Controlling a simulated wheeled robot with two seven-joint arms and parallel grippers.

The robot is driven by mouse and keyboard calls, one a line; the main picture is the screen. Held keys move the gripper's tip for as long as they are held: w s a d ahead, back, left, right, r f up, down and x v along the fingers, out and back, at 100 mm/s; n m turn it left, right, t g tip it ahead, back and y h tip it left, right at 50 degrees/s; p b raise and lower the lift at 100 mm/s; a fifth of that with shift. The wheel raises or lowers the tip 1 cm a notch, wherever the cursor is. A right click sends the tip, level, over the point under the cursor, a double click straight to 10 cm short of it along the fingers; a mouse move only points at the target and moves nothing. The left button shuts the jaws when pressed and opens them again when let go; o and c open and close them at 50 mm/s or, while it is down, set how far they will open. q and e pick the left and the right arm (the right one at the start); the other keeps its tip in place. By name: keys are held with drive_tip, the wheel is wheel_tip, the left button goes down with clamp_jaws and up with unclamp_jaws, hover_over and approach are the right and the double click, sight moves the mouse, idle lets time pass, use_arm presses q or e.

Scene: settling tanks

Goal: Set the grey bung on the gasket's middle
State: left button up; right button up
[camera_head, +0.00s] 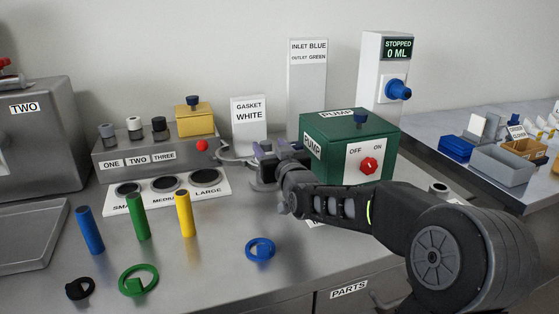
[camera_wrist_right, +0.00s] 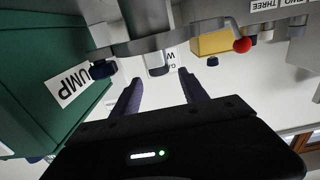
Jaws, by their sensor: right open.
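A grey stopper-like piece (camera_head: 107,130), which looks like the grey bung, stands upright on the metal block above the label ONE. White and black ones stand to its right. I cannot tell for certain which thing is the gasket; a sign (camera_head: 248,112) reads GASKET WHITE. My right gripper (camera_head: 268,152) is beside the green pump box, well to the right of the grey piece. In the right wrist view my right gripper (camera_wrist_right: 157,88) has its fingers apart, with the end of a metal pipe fitting (camera_wrist_right: 158,70) beyond the gap. My left gripper is out of view.
The green pump box (camera_head: 325,145) stands close beside my right gripper. Coloured cylinders (camera_head: 138,216) stand front left, with a black ring (camera_head: 80,289), green ring (camera_head: 123,287) and blue ring (camera_head: 250,257) nearby. A white plate (camera_head: 147,204) bears three dark discs. The front middle counter is mostly clear.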

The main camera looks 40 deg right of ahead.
drive_tip(key=v, duration=0.7)
drive_tip(key=shift+s+a, duration=0.15)
drive_tip(key=shift+s, duration=0.25)
idle(0.3)
